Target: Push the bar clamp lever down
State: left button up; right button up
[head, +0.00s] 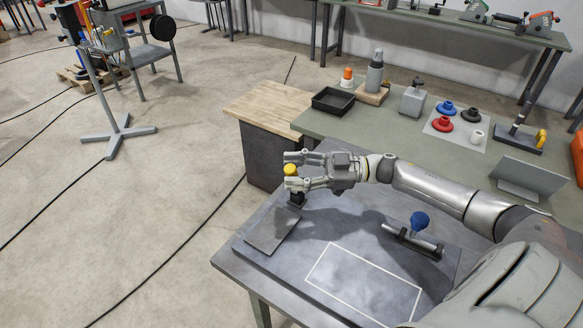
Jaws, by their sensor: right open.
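My right gripper (292,170) reaches in from the right over the back left of the near worktable. Its two fingers are open, with a yellow knob (290,169) between or just beside their tips; I cannot tell if they touch it. Below the knob is a dark post (297,198) at the top edge of a grey plate (272,229). Further right, a blue knob (420,218) stands up from a metal bar fixture (412,241) on a black base, apart from the gripper. I cannot tell which knob belongs to the bar clamp lever. My left gripper is out of view.
The near worktable (255,272) has a white outlined rectangle (365,285) with clear space inside. Behind it, a green bench (330,127) holds a black tray (333,101), bottles, red, blue and black round parts, and a tilted grey plate (528,178).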

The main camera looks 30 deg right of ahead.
jog(key=shift+w+a, duration=0.25)
jog(key=shift+a, duration=0.15)
jog(key=shift+c, duration=0.3)
grip_shut()
